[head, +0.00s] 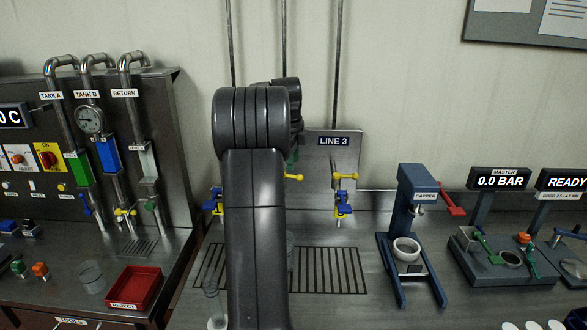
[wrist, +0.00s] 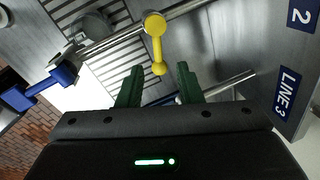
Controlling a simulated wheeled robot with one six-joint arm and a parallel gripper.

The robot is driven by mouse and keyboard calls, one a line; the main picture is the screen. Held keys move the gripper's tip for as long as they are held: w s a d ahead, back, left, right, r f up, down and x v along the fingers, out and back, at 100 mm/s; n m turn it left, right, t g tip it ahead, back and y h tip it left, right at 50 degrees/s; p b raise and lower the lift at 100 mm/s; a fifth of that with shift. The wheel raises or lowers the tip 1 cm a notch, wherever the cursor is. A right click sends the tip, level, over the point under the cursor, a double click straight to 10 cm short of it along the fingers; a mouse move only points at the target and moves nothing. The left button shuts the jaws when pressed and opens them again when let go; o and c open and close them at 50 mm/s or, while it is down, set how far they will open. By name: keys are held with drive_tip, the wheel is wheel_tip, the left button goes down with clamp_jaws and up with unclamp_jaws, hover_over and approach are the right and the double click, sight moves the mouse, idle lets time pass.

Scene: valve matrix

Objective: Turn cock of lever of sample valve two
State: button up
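A yellow lever (wrist: 155,40) with a round hub and a ball end shows in the wrist view, near the plate labelled 2 (wrist: 302,15). My gripper (wrist: 160,67) has two green fingers spread apart. The lever's ball end appears between the fingertips, with a gap on each side; the depth between them is hard to tell. In the head view a yellow lever (head: 293,177) sticks out sideways to the right from behind my arm, probably the same one. My arm hides its valve body and most of my gripper there.
The LINE 3 panel (head: 333,153) has a yellow lever (head: 345,176) and a blue lever (head: 343,208) to the right. Another blue lever shows in the wrist view (wrist: 38,88). The capper (head: 417,232) stands further right; a red reject tray (head: 134,288) is at left.

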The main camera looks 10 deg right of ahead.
sight(294, 177)
drive_tip(key=shift+w+d+f, duration=0.1)
drive_tip(key=shift+w+f, duration=0.05)
drive_tip(key=shift+f, duration=0.95)
drive_tip(key=shift+w+d+f, duration=0.1)
drive_tip(key=shift+f, duration=0.95)
drive_tip(key=shift+c, duration=0.2)
clamp_jaws()
